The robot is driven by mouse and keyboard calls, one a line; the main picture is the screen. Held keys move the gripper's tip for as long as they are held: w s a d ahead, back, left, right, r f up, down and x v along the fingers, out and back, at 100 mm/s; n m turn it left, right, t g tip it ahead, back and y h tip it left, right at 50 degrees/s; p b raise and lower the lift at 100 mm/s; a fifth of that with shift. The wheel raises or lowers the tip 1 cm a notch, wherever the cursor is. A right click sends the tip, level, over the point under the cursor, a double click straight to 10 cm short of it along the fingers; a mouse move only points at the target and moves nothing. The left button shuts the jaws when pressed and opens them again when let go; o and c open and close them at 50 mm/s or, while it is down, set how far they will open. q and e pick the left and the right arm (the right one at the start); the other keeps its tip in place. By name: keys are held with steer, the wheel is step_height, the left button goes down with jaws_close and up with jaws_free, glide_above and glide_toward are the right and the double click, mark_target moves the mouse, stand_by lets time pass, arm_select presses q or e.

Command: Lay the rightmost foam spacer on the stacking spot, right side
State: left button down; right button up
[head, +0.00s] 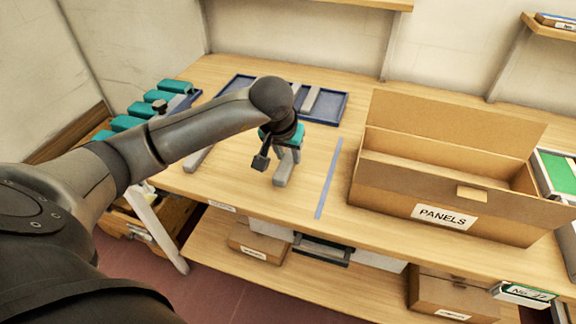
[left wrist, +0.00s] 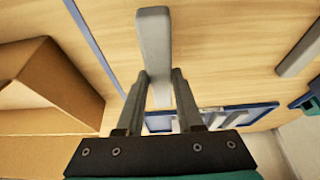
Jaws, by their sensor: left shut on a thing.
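My left gripper (head: 286,153) is shut on a grey bar-shaped foam spacer (head: 284,174), low over the table. In the left wrist view the spacer (left wrist: 153,42) runs out from between the fingers (left wrist: 160,76). I cannot tell whether it touches the table. Another grey spacer (head: 198,158) lies to the left, partly behind my arm; it also shows at the right of the left wrist view (left wrist: 300,52). A dark blue tray (head: 340,111) behind the gripper holds grey bars (head: 310,98). I cannot make out which place is the stacking spot. My right gripper is not in view.
A blue strip (head: 328,178) crosses the table right of the gripper. Beyond it stands an open cardboard box marked PANELS (head: 400,200). Teal-topped pieces (head: 145,108) line the left edge. Table between gripper and strip is clear.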

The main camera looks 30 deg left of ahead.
mark_target(287, 161)
arm_select(q)
step_height(287, 161, down, 4)
steer(key=shift+r, duration=0.1)
steer(key=shift+b, duration=0.4)
steer(key=c, duration=0.5)
jaws_free()
steer(key=shift+c, duration=0.2)
steer(key=shift+s+r+p, duration=0.1)
steer(key=shift+r+p, duration=0.2)
steer(key=shift+r, duration=0.1)
steer(key=p+v, duration=0.1)
steer(key=v, duration=1)
steer(key=shift+s+r+p, duration=0.15)
steer(key=shift+r+p, duration=0.05)
steer(key=shift+p, duration=0.1)
